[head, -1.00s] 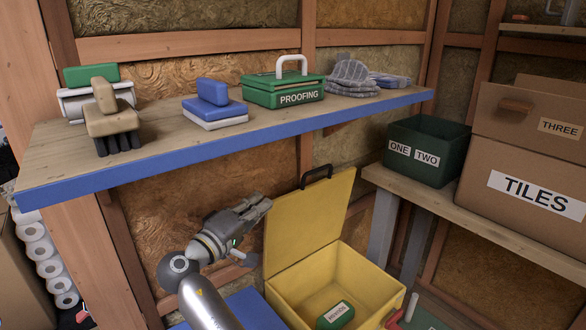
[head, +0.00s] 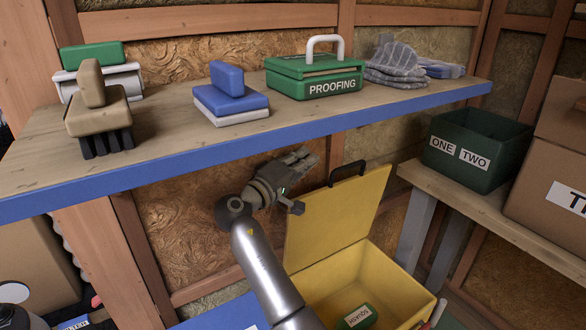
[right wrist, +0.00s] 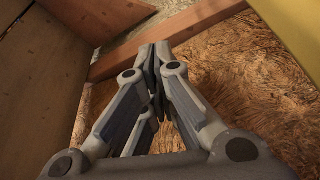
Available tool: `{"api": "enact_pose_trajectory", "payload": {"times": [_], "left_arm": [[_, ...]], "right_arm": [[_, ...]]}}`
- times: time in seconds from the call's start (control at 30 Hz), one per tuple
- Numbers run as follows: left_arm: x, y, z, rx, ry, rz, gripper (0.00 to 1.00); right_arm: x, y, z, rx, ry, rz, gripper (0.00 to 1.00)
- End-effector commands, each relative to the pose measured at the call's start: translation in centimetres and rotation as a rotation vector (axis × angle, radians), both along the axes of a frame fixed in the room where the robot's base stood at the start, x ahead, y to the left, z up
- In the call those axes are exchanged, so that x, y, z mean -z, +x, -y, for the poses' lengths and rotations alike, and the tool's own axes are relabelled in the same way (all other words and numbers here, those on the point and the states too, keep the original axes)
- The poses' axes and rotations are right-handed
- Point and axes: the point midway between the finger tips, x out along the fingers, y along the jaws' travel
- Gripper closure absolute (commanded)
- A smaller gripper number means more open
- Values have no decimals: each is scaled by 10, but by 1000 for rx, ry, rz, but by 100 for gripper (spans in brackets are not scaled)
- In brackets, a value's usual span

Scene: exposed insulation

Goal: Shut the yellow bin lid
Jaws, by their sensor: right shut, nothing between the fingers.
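The yellow bin (head: 385,292) stands low in front of the wall, below the shelf. Its yellow lid (head: 335,220) is raised and stands nearly upright at the bin's back, with a black handle (head: 347,172) on its top edge. A green block with a white label (head: 355,317) lies inside the bin. My right gripper (head: 305,158) is shut and empty, behind and left of the lid near its upper part, under the shelf. In the right wrist view its fingers (right wrist: 155,55) are together, and the yellow lid (right wrist: 295,30) shows at the upper right. My left gripper is not in view.
The blue-edged shelf (head: 290,122) is just above my right gripper and holds brushes, a green PROOFING box (head: 315,77) and gloves (head: 395,65). A dark green bin (head: 475,150) and cardboard box (head: 550,190) stand on the right bench.

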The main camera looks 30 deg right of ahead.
Motion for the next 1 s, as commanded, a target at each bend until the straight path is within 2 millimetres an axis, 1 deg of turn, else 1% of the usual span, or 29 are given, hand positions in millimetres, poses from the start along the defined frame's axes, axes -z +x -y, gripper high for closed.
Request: {"api": "enact_pose_trajectory", "payload": {"times": [0.03, 0.1, 0.17, 0.3, 0.5, 1.0], "left_arm": [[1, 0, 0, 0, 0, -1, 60], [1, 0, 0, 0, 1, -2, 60], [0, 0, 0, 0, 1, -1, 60], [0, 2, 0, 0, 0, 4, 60], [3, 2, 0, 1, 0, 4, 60], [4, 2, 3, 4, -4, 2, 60]], "right_arm": [[-2, 4, 12, 4, -2, 1, 100], [-4, 10, 25, 3, -2, 1, 100], [2, 2, 24, -1, 2, -1, 100], [6, -14, 25, 0, 1, 1, 100], [10, -26, 25, 0, 0, 1, 100], [11, -28, 27, 0, 0, 1, 100]]}}
